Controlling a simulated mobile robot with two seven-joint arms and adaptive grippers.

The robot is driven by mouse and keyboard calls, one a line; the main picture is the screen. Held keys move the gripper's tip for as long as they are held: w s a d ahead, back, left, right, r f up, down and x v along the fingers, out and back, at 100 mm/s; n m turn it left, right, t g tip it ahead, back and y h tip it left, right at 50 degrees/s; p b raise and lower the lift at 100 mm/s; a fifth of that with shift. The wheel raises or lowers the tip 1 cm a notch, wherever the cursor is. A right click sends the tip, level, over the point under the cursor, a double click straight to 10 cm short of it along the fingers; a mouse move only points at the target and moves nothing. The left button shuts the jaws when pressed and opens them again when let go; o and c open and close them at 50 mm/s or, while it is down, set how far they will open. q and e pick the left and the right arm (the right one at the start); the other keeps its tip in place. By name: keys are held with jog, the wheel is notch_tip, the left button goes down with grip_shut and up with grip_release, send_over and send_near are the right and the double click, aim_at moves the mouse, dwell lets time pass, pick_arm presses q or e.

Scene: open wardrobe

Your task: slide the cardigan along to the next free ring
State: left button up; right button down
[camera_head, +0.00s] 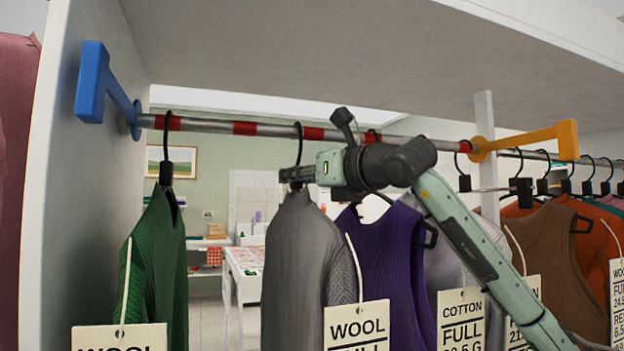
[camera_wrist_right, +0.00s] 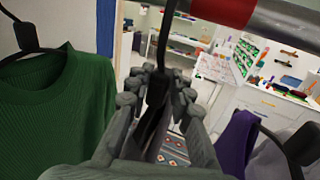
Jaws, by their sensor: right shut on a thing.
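The grey knit garment, which I take as the cardigan (camera_head: 300,262), hangs from the rail (camera_head: 207,125) on a black hanger. My right gripper (camera_head: 290,175) is shut on the hanger neck below the hook. The wrist view shows the black neck (camera_wrist_right: 157,88) between the fingers. The hook (camera_head: 299,140) is at the rail, just left of a red ring (camera_head: 314,133). Another red ring (camera_head: 245,128) to its left has no hook on it. A green sweater (camera_head: 160,262) hangs by the leftmost red ring (camera_head: 174,123). My left gripper is not in view.
A purple vest (camera_head: 385,255) hangs close right of the grey garment, partly behind my right arm. A blue bracket (camera_head: 92,82) holds the rail at the left wall; a yellow bracket (camera_head: 566,140) is at right. Rail between green and grey garments is clear.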

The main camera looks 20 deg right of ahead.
jog(key=a+b, duration=0.1)
jog(key=a, duration=0.8)
jog(key=shift+s, duration=0.2)
jog(key=c, duration=1.3)
grip_release()
jog(key=shift+a, duration=0.15)
jog(key=shift+w, duration=0.1)
jog(key=v, duration=1.2)
